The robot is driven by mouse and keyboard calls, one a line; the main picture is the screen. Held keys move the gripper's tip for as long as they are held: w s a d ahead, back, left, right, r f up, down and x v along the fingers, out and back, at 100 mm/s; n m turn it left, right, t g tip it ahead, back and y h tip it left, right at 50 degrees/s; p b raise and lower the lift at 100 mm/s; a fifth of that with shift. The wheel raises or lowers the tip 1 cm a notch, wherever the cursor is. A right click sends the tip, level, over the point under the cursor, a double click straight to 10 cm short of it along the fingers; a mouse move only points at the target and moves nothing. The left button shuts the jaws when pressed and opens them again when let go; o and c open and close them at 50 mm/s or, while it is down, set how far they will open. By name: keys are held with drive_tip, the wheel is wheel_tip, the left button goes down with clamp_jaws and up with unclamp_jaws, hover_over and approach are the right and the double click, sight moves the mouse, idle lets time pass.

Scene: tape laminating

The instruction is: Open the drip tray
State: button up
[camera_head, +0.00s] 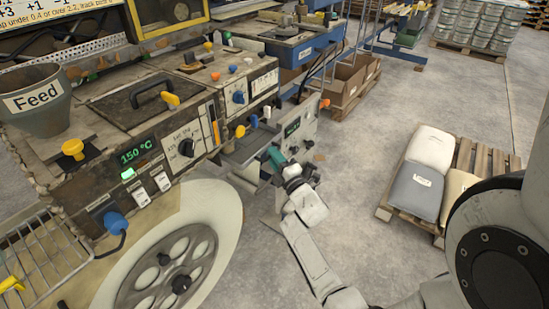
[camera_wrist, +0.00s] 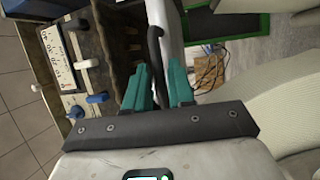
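The drip tray (camera_head: 243,149) is a grey drawer low on the machine's side, standing partly out, with its hollow inside showing. In the wrist view its pale front panel (camera_wrist: 168,14) and brown, dirty inside (camera_wrist: 118,45) show. A black curved handle (camera_wrist: 155,42) is on the front panel. My gripper (camera_head: 273,156) is at the tray's front. In the wrist view the teal fingers of my gripper (camera_wrist: 162,85) lie on both sides of the handle, which fills the narrow gap and looks gripped. The exact contact is partly hidden between the fingers.
The machine's control panel (camera_head: 188,146) with knobs is left of the tray. A large round wheel (camera_head: 165,270) stands in front. A pallet with sacks (camera_head: 415,188) is on the right. Cardboard boxes (camera_head: 350,76) stand behind. The grey floor (camera_head: 350,145) between is clear.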

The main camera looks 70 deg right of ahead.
clamp_jaws()
idle(0.3)
drive_tip(key=s+a+p, duration=0.4)
drive_tip(key=s, duration=1.3)
drive_tip(key=shift+s+a, duration=0.15)
drive_tip(key=shift+s, duration=0.15)
drive_tip(key=shift+o, duration=1.5)
unclamp_jaws()
drive_tip(key=b+v, duration=0.1)
drive_tip(key=v, duration=0.9)
drive_tip(key=shift+s+a, duration=0.25)
drive_tip(key=shift+s, duration=0.05)
